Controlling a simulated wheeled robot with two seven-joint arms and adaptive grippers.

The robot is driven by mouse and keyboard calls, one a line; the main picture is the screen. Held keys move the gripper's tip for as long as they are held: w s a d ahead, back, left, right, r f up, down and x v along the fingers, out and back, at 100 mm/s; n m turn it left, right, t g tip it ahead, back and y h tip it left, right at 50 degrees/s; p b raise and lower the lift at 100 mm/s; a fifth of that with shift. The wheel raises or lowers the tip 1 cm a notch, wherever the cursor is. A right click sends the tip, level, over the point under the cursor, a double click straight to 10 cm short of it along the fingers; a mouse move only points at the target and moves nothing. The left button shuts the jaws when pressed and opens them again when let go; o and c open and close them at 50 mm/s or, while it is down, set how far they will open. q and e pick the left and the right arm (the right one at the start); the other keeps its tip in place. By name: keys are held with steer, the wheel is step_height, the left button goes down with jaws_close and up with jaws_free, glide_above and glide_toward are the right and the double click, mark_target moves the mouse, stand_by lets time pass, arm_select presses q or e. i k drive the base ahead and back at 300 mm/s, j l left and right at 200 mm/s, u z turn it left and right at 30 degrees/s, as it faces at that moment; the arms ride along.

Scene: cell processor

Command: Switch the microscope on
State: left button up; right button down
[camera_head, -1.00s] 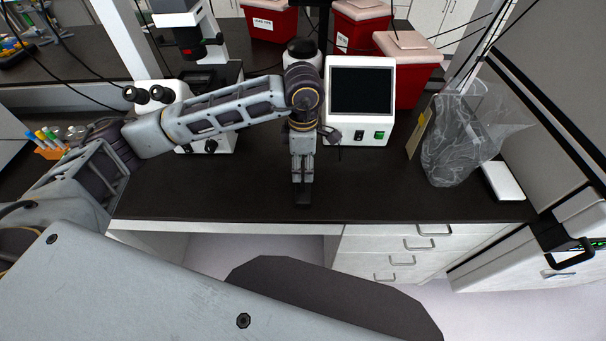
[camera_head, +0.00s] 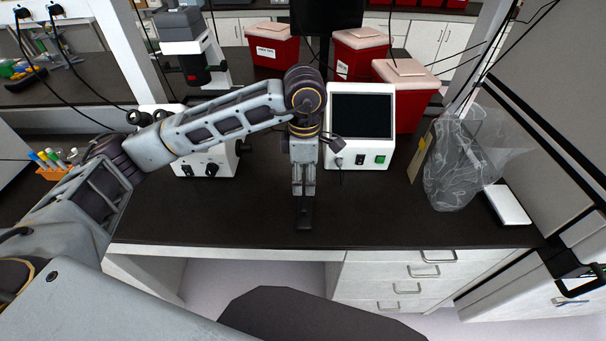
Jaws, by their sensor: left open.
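The white microscope (camera_head: 222,165) stands on the black counter at left, with dark eyepieces (camera_head: 139,118) facing left and a grey-black top. Dark knobs show low on its front. My left arm crosses in front and hides much of its middle. To its right, a white box with a dark screen (camera_head: 361,117) has a black switch (camera_head: 360,160) and a green switch (camera_head: 380,159) on its front. My left gripper (camera_head: 303,222) points down over the counter in front of the box, open and empty, apart from both devices. My right gripper is out of view.
Red bins with pale lids (camera_head: 408,90) stand behind the screen box. A clear plastic bag (camera_head: 458,165) and a white flat item (camera_head: 507,204) are at right. An orange rack of tubes (camera_head: 48,174) is at left. The front of the counter (camera_head: 400,222) is clear.

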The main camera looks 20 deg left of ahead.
mark_target(187, 170)
steer(key=u, duration=1.6)
